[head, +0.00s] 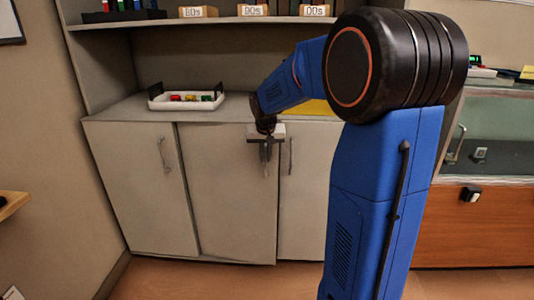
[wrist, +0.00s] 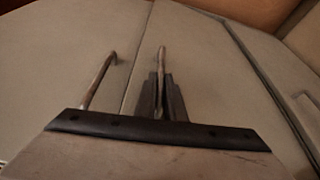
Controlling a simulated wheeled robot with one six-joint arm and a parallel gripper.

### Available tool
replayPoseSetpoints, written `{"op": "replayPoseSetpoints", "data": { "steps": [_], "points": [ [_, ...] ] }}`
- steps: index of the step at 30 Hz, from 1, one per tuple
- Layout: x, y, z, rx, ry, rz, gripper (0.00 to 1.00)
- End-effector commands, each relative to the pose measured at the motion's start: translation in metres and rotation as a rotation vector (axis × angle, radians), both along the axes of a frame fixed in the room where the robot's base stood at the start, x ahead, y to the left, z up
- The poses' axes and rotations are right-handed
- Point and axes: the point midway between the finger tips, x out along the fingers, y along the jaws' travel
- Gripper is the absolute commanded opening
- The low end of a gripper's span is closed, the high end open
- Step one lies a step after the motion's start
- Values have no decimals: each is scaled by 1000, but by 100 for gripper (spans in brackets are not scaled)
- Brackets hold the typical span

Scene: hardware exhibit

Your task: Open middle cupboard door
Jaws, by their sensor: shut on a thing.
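The middle cupboard door (head: 225,200) is a grey panel between two other grey doors. Its lower right corner sits slightly lower and forward of the right door's edge, so it looks a little ajar or nearly closed; I cannot tell exactly. My gripper (head: 267,152) is at this door's upper right edge. In the wrist view my gripper's fingers (wrist: 161,95) are shut around the middle door's handle (wrist: 162,58), whose end sticks out beyond the fingertips. In the head view the gripper mostly hides this handle.
The right door's handle (wrist: 98,80) is close beside my gripper. The left door (head: 135,185) is closed. A white tray (head: 187,105) with coloured items sits on the counter above. A wood-fronted cabinet (head: 470,225) stands at right. Floor before the doors is clear.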

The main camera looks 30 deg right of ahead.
Motion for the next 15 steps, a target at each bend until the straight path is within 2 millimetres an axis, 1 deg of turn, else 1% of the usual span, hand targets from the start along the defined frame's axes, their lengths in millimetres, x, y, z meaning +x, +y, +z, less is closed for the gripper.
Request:
{"op": "replayPoseSetpoints", "data": {
  "steps": [1, 6, 15],
  "points": [
    [-7, 9, 1, -2, 0, -18, 0],
    [-30, 37, 1, -1, -2, -115, 0],
    [-65, 91, 1, -1, -1, -286, 0]
  ]
}}
